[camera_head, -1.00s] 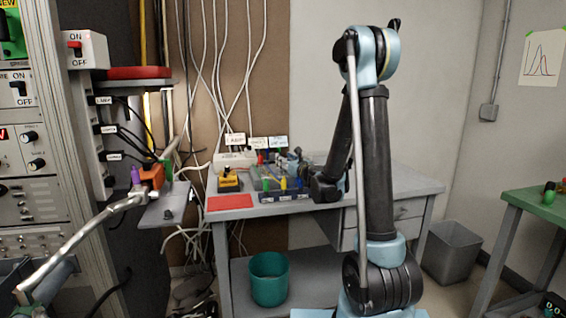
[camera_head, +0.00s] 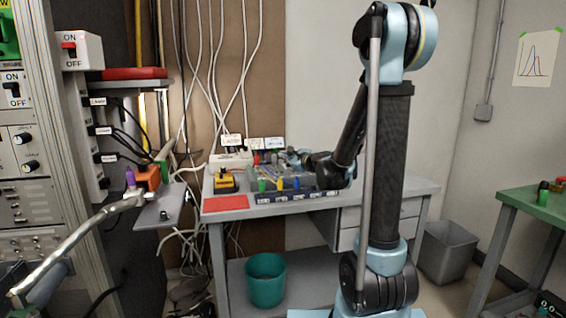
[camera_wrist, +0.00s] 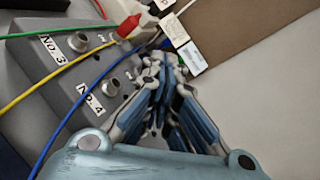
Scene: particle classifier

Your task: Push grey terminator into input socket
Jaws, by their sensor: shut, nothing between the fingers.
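My gripper (camera_wrist: 153,64) is shut and empty in the wrist view. Its tips are at the far right end of a grey box (camera_wrist: 48,72) labelled No. 3 and No. 4. A metal socket (camera_wrist: 109,88) by the No. 4 label stands just left of my fingers, and another socket (camera_wrist: 77,42) is by No. 3. I cannot pick out the grey terminator or tell which socket is the input; my fingers may hide them. In the head view my gripper (camera_head: 294,157) is small, over the back of the equipment on the bench.
A red plug (camera_wrist: 127,27) is close to the left of my fingertips. Green, yellow and blue cables cross the box. White labelled plugs (camera_wrist: 174,28) are just beyond. In the head view, a red mat (camera_head: 225,203) and a yellow device (camera_head: 226,181) are on the bench (camera_head: 390,190).

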